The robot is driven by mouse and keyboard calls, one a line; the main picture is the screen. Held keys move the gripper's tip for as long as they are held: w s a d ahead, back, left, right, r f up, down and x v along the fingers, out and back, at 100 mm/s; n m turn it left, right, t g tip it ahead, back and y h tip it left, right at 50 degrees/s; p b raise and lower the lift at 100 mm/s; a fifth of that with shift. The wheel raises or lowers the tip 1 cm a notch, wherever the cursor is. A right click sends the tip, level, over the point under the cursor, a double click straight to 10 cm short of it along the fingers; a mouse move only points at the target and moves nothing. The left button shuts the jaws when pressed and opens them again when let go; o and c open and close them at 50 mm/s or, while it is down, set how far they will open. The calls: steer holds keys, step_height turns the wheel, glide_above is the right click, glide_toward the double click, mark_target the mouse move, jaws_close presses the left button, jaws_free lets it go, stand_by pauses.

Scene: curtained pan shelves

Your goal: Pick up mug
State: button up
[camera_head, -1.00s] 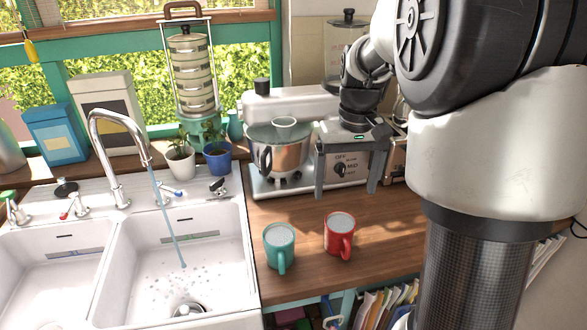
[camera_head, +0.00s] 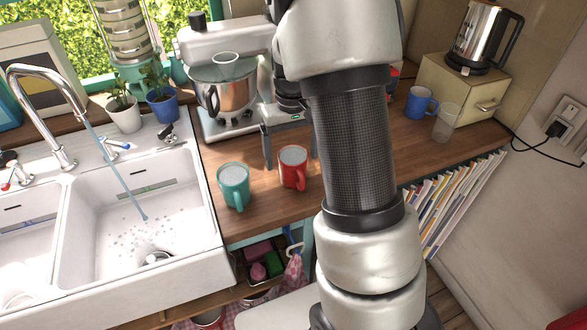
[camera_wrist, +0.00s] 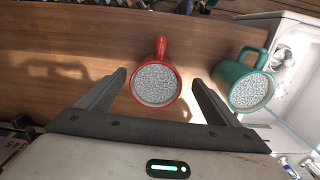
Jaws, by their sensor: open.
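A red mug (camera_head: 292,170) with a pale speckled top stands upright on the wooden counter, its handle toward the front. A teal mug (camera_head: 234,187) of the same kind stands to its left, nearer the sink. My gripper (camera_head: 290,160) is open and empty, fingers pointing down, near the red mug. In the wrist view, the red mug (camera_wrist: 157,86) shows between the two fingertips of my gripper (camera_wrist: 159,77), apart from both. The teal mug (camera_wrist: 246,82) lies outside the right finger there. I cannot tell exactly how high the fingertips are above the counter.
The stand mixer (camera_head: 228,85) stands behind the mugs. The sink (camera_head: 150,215) with running water is left of them. A blue mug (camera_head: 420,103), a clear glass (camera_head: 446,123) and a kettle (camera_head: 482,38) are at the right. The counter (camera_head: 262,215) is bare in front of the red mug.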

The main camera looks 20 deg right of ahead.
steer(key=shift+w+d+f, duration=0.1)
steer(key=shift+d+f, duration=0.05)
steer(key=shift+f, duration=1.25)
steer(key=shift+d+f, duration=0.15)
steer(key=shift+f, duration=1.2)
steer(key=c, duration=1.4)
